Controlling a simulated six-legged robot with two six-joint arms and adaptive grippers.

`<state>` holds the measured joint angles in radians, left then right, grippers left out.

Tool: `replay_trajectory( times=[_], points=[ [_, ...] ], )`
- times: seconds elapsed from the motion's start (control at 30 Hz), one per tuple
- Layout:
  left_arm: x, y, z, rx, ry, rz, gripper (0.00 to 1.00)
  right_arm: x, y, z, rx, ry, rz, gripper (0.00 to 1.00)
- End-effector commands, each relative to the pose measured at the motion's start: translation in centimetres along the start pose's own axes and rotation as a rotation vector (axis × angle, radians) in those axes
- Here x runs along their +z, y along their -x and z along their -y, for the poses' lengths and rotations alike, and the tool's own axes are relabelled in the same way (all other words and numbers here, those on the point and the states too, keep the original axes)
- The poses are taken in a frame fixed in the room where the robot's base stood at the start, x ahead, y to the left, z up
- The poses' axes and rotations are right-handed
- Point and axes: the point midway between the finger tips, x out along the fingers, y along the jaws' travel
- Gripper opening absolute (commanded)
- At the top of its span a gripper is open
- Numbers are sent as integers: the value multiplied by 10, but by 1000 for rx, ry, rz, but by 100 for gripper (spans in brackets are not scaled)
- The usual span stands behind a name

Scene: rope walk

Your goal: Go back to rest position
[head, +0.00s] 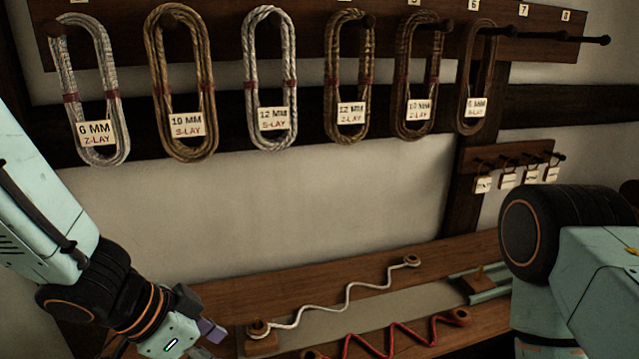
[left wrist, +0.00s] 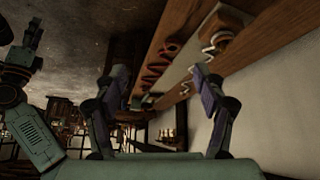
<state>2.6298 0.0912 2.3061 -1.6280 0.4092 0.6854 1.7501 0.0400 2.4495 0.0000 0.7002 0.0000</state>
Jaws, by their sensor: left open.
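My left gripper (head: 208,335) is at the lower left of the head view, low in front of the bench and partly cut off by the frame's bottom edge. In the left wrist view its two purple-padded fingers (left wrist: 158,75) stand wide apart with nothing between them. My right arm comes in at the right of the head view, but its gripper is outside that view. Part of an arm of mine also shows at the left of the left wrist view, with no clear fingers.
Several labelled rope coils (head: 272,80) hang from pegs on a wooden rail (head: 225,55). Small tags (head: 507,181) hang at the right. Below, a white rope (head: 348,292) and a red rope (head: 390,335) lie zigzag along the wooden bench (head: 320,284). The wall between is clear.

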Motion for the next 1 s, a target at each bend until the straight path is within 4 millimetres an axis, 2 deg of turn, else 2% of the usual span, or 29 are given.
replay_trajectory(
  times=[0.13, 0.27, 0.37, 0.47, 0.57, 0.67, 0.73, 0.8, 0.9, 1.0],
  points=[
    [4, -17, -4, -10, 115, -58, 71, 0, -4, 0, 0, 0, 0, 40],
    [17, -37, -4, -40, 240, -86, 71, 0, -9, 0, 0, 0, 1, 40],
    [35, -54, -3, -77, 342, -89, 71, 0, -13, 0, 0, 0, 1, 40],
    [62, -72, -3, -124, 450, -69, 71, 0, -18, 0, 0, 0, 1, 40],
    [98, -91, -5, -181, 558, -24, 71, 0, -23, 0, 0, 0, 1, 40],
    [144, -108, -13, -244, 670, 51, 71, 0, -29, 0, 0, 0, 1, 40],
    [182, -119, -24, -291, 750, 125, 71, 0, -34, 0, 0, 0, 1, 40],
    [225, -128, -41, -333, 831, 214, 71, 0, -39, 0, 0, 0, 1, 40],
    [275, -135, -70, -364, 923, 333, 71, 1, -45, 0, 0, 0, 1, 40],
    [308, -140, -101, -340, 953, 424, 71, 0, -50, 0, 0, 0, 1, 40]
  ],
)
